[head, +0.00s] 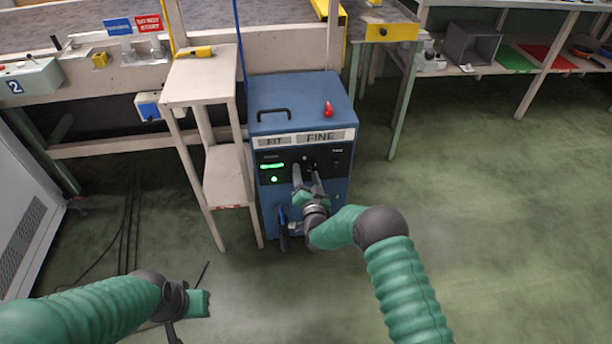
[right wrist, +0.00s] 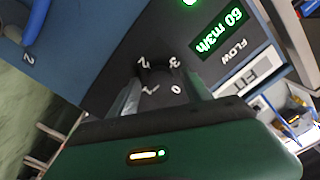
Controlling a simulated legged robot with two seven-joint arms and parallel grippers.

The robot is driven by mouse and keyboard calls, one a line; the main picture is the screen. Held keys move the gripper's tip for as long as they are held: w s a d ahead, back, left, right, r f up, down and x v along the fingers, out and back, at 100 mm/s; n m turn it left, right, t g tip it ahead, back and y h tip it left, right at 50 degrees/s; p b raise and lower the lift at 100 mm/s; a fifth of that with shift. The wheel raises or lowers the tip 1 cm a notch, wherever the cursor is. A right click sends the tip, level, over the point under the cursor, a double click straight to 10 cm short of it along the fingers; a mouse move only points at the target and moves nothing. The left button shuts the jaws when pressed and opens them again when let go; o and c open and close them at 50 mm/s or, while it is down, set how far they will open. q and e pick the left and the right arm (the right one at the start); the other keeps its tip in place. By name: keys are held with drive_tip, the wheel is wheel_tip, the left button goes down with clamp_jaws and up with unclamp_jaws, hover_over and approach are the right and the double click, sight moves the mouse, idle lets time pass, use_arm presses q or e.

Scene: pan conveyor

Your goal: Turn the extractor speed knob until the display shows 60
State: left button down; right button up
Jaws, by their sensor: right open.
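The blue extractor (head: 300,102) stands on the floor with its dark control panel facing me. Its green display (head: 271,166) is lit; in the right wrist view the tilted display (right wrist: 222,30) seems to read 60 m3/h, above the word FLOW. The dark speed knob (right wrist: 155,74), with white digits around it, lies between the fingers of my right gripper (head: 307,175). These fingers are open, one on each side of the knob; contact cannot be told. In the head view they largely cover the knob. My left gripper (head: 195,303) is low at left, away from the extractor; its fingers are unclear.
A wooden stand (head: 203,90) is close on the extractor's left. A red knob (head: 327,109) and a black handle (head: 273,114) are on its top. A conveyor frame is behind. Cables (head: 130,220) lie on the floor at left; the floor at right is clear.

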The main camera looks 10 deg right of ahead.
drive_tip(key=shift+s, duration=0.1)
drive_tip(key=s+d+f+y, duration=0.1)
drive_tip(key=s+d, duration=0.1)
drive_tip(key=s, duration=1.5)
drive_tip(key=shift+n, duration=0.5)
drive_tip(key=w+b, duration=0.2)
drive_tip(key=w, duration=0.3)
drive_tip(key=w+a+b, duration=0.1)
drive_tip(key=w+b, duration=0.1)
drive_tip(key=w, duration=0.3)
drive_tip(key=w+b, duration=0.2)
drive_tip(key=w, duration=0.4)
drive_tip(key=shift+a+r, duration=0.25)
drive_tip(key=shift+a, duration=0.1)
drive_tip(key=shift+w+a+r, duration=0.1)
drive_tip(key=shift+w+r, duration=0.1)
drive_tip(key=shift+w, duration=0.45)
drive_tip(key=shift+c, duration=0.5)
